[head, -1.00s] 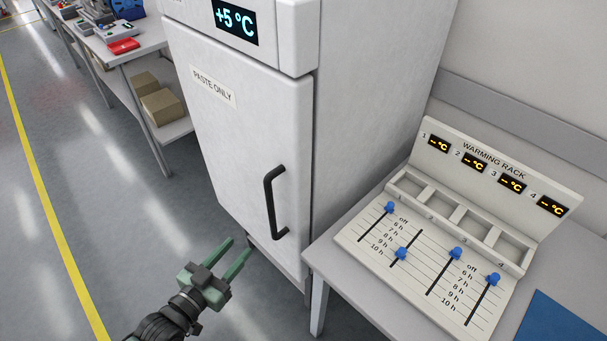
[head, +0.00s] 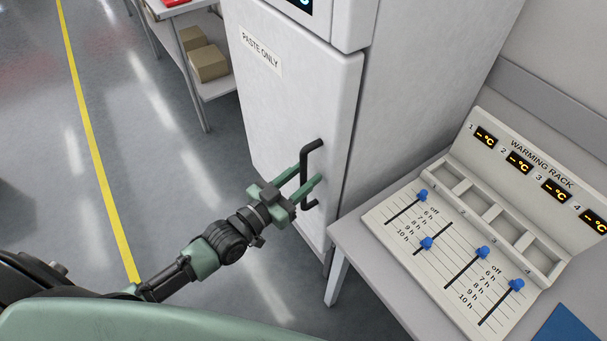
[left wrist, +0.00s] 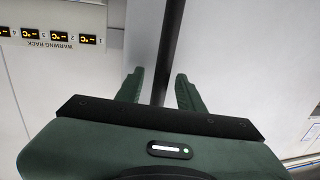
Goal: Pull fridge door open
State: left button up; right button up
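The fridge door (head: 275,110) is white, labelled "PASTE ONLY", and looks shut. Its black vertical bar handle (head: 304,168) is near the door's right edge. My left gripper (head: 308,177) is at the handle with its green fingers on either side of the bar. In the left wrist view the dark handle bar (left wrist: 169,50) runs between the two spread fingers (left wrist: 158,88), with a gap to each, so the gripper is open around it. My right gripper is not in view.
A table with the warming rack (head: 455,222) and its blue sliders stands right of the fridge. A shelf bench with cardboard boxes (head: 208,63) is at the back left. The floor (head: 160,130) left of the fridge is clear, with a yellow line.

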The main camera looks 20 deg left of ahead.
pick_arm(q)
grip_shut()
dwell(1.4)
